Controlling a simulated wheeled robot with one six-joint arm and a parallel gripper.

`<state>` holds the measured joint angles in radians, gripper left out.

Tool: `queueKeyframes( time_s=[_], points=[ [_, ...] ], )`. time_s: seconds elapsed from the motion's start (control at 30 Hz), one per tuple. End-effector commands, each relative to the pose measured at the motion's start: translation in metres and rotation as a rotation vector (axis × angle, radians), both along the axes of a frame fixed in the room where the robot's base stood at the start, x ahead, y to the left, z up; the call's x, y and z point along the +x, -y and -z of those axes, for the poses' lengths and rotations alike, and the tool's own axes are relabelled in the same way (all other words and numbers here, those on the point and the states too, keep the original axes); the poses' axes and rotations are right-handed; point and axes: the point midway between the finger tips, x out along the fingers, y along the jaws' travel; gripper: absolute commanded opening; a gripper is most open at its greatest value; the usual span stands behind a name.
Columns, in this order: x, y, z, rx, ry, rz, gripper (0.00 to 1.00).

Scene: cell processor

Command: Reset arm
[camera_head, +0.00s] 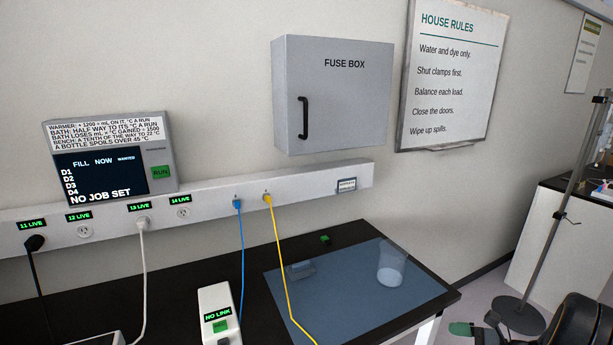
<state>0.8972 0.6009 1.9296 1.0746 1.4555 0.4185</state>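The task line names no other object.
The black bench (345,234) bears a blue mat (345,315) with a clear beaker (391,264). A white NO LINK device (217,312) stands left of it. Blue and yellow cables hang from the wall rail (320,190). A pole stand (518,314) is at right. The fuse box (335,95) is closed.

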Motion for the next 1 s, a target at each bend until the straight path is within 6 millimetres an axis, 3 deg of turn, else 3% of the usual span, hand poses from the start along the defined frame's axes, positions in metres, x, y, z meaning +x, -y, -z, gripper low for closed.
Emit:
queueKeyframes(
  time_s=[0.17,0.37,0.7,1.0],
  points=[
    [-0.025,-0.026,0.005,-0.234,-0.006,-0.199,1.0],
    [-0.053,-0.06,-0.003,-0.553,0.048,-0.519,1.0],
    [-0.094,-0.123,-0.059,-1.254,0.394,-1.261,1.0],
    [-0.11,-0.177,-0.105,-1.527,0.688,-1.466,1.0]
  ],
)
